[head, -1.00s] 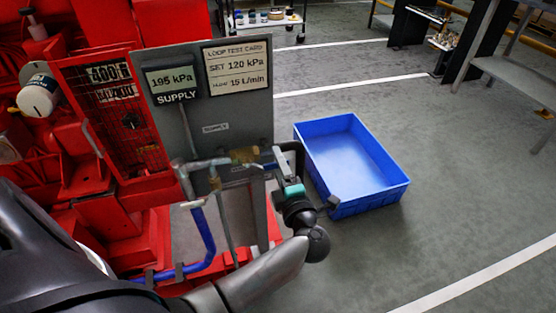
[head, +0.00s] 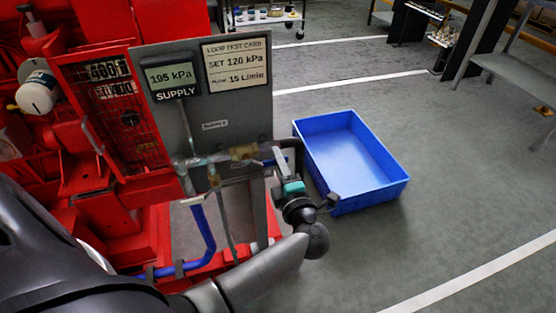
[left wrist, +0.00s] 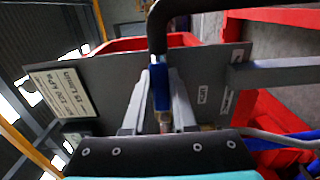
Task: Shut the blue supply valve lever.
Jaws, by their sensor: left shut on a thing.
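The blue supply valve lever (left wrist: 161,88) shows in the left wrist view between the two grey fingers of my left gripper (left wrist: 158,100), which is shut on it. In the head view, my left gripper (head: 281,165) is at the right edge of the grey panel and hides most of the lever. The brass valve body (head: 243,152) sits on the pipe just left of it. The supply display (head: 172,77) on the panel reads 195 kPa. My right gripper is not in view.
The grey panel (head: 207,120) carries a loop test card (head: 237,64) reading SET 120 kPa. A dark bent tube (left wrist: 158,22) rises close to the lever. Red machinery (head: 95,210) and a blue hose (head: 207,235) lie left. An empty blue crate (head: 372,198) stands on the floor right.

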